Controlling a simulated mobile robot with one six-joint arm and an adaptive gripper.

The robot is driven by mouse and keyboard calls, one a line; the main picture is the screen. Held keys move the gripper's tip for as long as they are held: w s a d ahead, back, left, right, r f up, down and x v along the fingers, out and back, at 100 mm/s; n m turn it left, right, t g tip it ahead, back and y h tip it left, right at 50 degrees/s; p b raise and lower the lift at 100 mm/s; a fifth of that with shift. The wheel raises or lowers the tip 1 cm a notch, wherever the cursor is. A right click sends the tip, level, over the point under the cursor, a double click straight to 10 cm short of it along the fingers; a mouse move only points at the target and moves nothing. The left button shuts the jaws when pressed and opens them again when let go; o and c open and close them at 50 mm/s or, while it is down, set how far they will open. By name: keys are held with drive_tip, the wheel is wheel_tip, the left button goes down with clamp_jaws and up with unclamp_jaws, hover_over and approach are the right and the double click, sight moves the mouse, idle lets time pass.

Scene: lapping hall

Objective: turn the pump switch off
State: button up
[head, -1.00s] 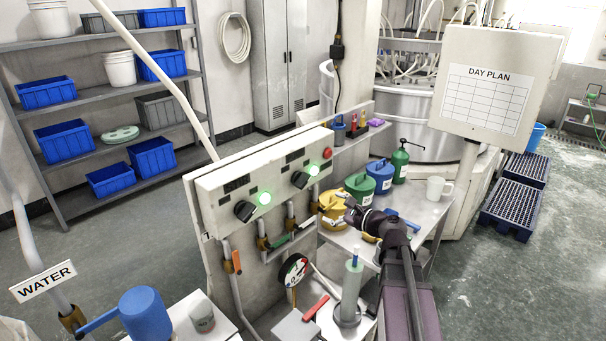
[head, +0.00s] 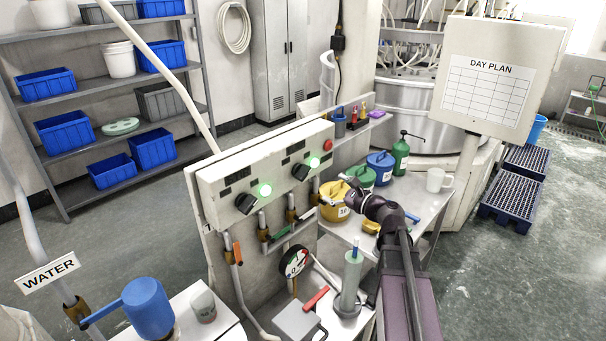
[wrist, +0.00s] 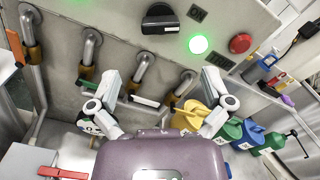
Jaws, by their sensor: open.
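A pale control panel (head: 225,185) carries two black rotary switches, a left one (head: 246,203) and a right one (head: 301,172). A lit green lamp sits by each, the left lamp (head: 265,190) and the right lamp (head: 314,162). My gripper (wrist: 162,88) is open and empty, apart from the panel and lower in the picture than that switch. In the head view my gripper (head: 340,192) is right of the panel.
A red button (head: 328,144) is at the panel's right end. Pipes with brown fittings (head: 291,215) and valve handles run below it. A yellow jug (head: 335,205), blue and green containers, and a white mug (head: 437,180) stand on the side table. A gauge (head: 294,261) is below.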

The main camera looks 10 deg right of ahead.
sight(306, 174)
drive_tip(key=x, duration=1.2)
drive_tip(key=shift+s, duration=0.1)
drive_tip(key=c, duration=1)
